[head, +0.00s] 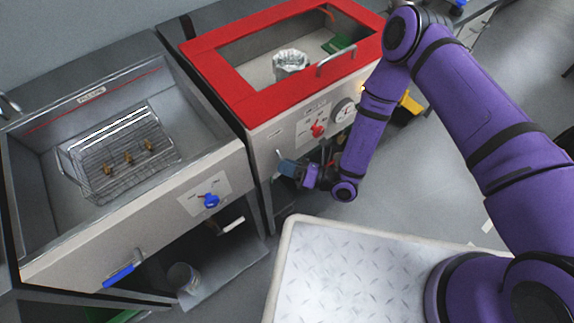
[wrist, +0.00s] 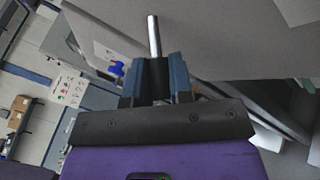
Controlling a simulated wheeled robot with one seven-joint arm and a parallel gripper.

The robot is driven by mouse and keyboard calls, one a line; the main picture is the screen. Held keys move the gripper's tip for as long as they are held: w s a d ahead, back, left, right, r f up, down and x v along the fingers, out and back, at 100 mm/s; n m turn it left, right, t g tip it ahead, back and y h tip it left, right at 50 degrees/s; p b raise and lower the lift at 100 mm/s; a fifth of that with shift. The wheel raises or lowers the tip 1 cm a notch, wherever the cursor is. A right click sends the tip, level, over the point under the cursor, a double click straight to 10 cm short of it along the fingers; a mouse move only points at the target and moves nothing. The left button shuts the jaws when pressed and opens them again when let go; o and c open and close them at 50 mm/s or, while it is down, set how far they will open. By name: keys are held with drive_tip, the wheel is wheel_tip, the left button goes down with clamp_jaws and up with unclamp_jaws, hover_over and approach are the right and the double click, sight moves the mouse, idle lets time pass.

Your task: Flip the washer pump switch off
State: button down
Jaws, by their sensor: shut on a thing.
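A red-rimmed machine (head: 215,66) stands at the centre, with a red knob (head: 317,130) and a round gauge (head: 343,111) on its pale front. My gripper (head: 286,168) is at the lower left of that front. In the wrist view, my gripper (wrist: 155,80) is shut on a slim metal lever (wrist: 153,36), which sticks out past the fingertips. In the head view a small part of the lever (head: 279,154) shows above the fingers. It appears to be the pump switch, but its label cannot be read. The lever's base is hidden.
A steel sink (head: 45,200) with a wire basket (head: 120,155) stands to the left, with a blue knob (head: 211,200) and a blue handle (head: 122,274) on its front. A tin (head: 184,278) sits on the shelf below. My white deck (head: 340,270) is in front.

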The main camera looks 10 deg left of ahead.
drive_tip(key=c, duration=1)
unclamp_jaws()
drive_tip(key=shift+d+f, duration=0.1)
drive_tip(key=d, duration=0.7)
drive_tip(key=s+d+f, duration=0.1)
drive_tip(key=d, duration=0.2)
drive_tip(key=shift+d, duration=0.25)
drive_tip(key=shift+r, duration=0.1)
